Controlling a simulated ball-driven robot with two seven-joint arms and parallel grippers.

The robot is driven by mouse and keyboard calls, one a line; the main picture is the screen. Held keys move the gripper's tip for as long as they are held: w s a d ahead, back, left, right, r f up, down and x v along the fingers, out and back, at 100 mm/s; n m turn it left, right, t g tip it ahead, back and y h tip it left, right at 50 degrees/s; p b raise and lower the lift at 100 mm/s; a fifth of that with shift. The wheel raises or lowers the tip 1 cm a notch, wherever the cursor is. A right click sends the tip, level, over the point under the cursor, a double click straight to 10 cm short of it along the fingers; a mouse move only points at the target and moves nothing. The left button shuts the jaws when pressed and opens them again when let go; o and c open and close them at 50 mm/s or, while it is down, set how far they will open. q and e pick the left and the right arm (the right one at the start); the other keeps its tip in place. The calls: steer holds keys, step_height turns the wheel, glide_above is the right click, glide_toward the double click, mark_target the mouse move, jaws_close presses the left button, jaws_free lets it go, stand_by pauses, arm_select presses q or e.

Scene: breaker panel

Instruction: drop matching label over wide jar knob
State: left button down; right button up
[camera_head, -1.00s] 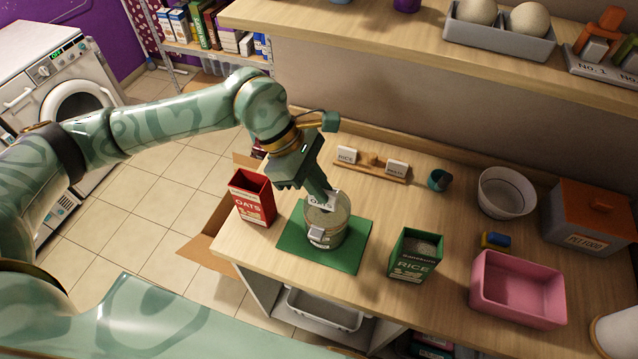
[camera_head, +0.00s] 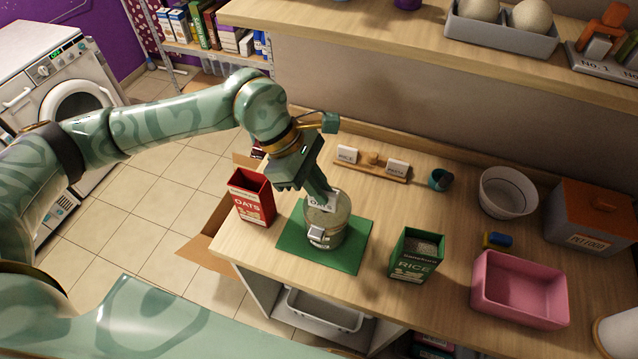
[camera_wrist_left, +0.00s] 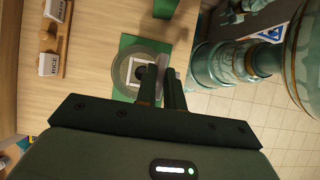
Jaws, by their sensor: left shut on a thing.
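A wide round jar (camera_head: 325,230) stands on a green mat (camera_head: 352,250), with a small pale tag or clasp on its front. My left gripper (camera_head: 326,194) is above the jar and shut on a white label (camera_head: 321,203), whose dark lettering looks like OATS. The label is at the jar's top; I cannot tell whether it touches the lid or knob. In the left wrist view the jar (camera_wrist_left: 126,74) shows beyond the fingers (camera_wrist_left: 165,88), with a dark round knob (camera_wrist_left: 141,71) at its centre. The label is seen nearly edge-on between the fingers.
A red OATS box (camera_head: 251,199) stands left of the mat, a green RICE box (camera_head: 413,258) right. A wooden rack (camera_head: 370,168) holds RICE and PASTA labels behind. A pink bin (camera_head: 518,290), white bowl (camera_head: 507,193) and grey pet food box (camera_head: 588,225) stand at right.

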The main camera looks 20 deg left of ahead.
mark_target(319, 206)
arm_select(q)
steer(key=shift+f+b, duration=1.25)
steer(key=shift+f, duration=0.45)
steer(key=c, duration=1.4)
jaws_free()
steer(key=shift+c, duration=0.2)
steer(key=v, duration=1.6)
steer(key=shift+a+r, duration=0.15)
